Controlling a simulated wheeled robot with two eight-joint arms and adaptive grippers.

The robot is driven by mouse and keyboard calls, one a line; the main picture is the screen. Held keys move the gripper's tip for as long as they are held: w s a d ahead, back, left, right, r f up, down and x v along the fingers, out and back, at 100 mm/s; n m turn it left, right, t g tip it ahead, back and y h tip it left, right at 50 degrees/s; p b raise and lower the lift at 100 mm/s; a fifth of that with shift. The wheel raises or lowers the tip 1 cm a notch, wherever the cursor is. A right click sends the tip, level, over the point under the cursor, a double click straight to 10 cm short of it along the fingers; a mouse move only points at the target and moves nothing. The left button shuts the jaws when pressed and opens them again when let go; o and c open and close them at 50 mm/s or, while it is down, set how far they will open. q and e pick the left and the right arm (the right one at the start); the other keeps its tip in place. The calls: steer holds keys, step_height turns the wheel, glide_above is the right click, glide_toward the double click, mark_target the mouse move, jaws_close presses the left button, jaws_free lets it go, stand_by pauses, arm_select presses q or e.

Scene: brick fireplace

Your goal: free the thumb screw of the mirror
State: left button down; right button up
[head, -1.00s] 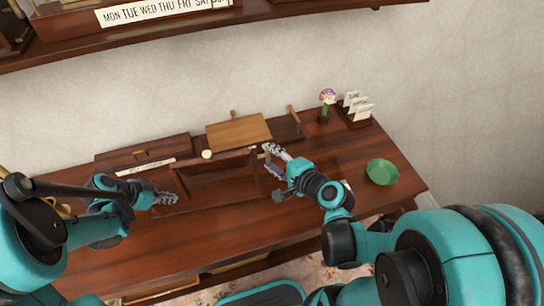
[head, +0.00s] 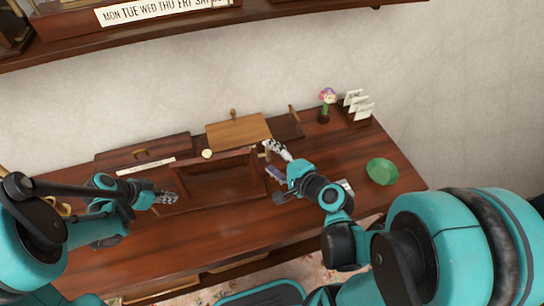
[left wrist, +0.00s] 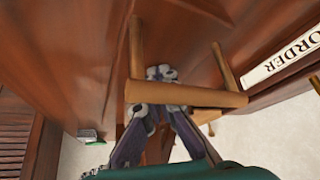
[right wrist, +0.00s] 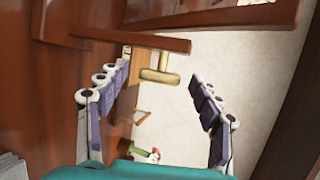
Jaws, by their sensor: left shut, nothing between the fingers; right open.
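The mirror (head: 257,167) appears as a dark wooden frame standing tilted on the desk; its glass is hard to make out. In the right wrist view a brass T-shaped thumb screw (right wrist: 158,76) sticks out beside a wooden bar (right wrist: 130,38). My right gripper (head: 269,159) is at the frame's right side. It is open, its fingers (right wrist: 160,70) on either side of the screw, with gaps showing. My left gripper (head: 172,197) is shut and empty at the frame's left. In the left wrist view its fingertips (left wrist: 160,74) lie past a tan wooden handle (left wrist: 185,95), which crosses in front of them.
A lidded box (head: 150,150) stands at the back left and a light wooden board (head: 238,132) at the back. A flower vase (head: 325,108), a card holder (head: 357,110) and a green bowl (head: 382,172) stand right. The desk front (head: 190,240) is clear. A shelf (head: 150,35) hangs above.

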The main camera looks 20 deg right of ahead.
step_height(320, 180, up, 10)
stand_by(0.9)
steer(key=d+f+m+g+y, duration=0.15)
steer(key=d+g+y, duration=0.25)
steer(key=d+g, duration=0.55)
steer(key=x, duration=1.2)
steer(key=shift+s+a+r, duration=0.15)
steer(key=shift+s+a, duration=0.15)
steer(key=shift+a, duration=0.05)
steer(key=c, duration=1.2)
